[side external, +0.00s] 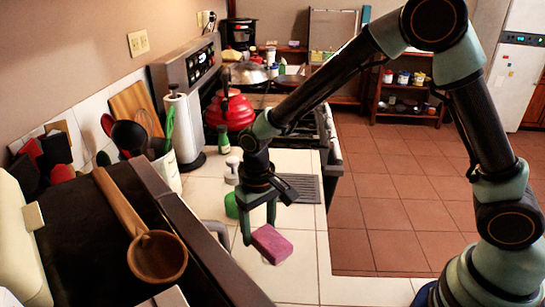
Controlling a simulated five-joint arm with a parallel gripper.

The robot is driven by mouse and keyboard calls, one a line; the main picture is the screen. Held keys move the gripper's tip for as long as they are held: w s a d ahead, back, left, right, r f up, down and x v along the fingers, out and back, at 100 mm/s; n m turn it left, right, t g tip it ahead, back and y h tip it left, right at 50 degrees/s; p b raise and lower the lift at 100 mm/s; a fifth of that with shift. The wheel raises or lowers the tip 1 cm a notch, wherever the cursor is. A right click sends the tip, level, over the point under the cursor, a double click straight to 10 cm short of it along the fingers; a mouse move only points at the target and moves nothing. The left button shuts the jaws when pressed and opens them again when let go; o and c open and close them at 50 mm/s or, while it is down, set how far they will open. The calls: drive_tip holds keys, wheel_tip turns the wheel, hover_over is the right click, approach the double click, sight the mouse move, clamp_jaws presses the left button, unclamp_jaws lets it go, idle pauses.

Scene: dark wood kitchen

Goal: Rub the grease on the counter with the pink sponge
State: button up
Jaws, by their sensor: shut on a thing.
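The pink sponge (272,244) is in my gripper (259,231), tilted, over the white tiled counter (295,259). My gripper points down and its fingers are shut on the sponge. I cannot tell whether the underside of the sponge touches the tiles. I cannot make out any grease on the counter; it may be hidden by the sponge or the gripper.
A green object (231,206) and a white object (232,170) stand behind my gripper. A grey ridged mat (301,187) lies behind right. A wooden ladle (157,256) lies on a dark surface at left. A red kettle (230,112) sits at the back. Tiles right of the sponge are clear.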

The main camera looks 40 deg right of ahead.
drive_tip(key=shift+r, duration=0.1)
drive_tip(key=shift+r, duration=1.45)
drive_tip(key=shift+f, duration=0.1)
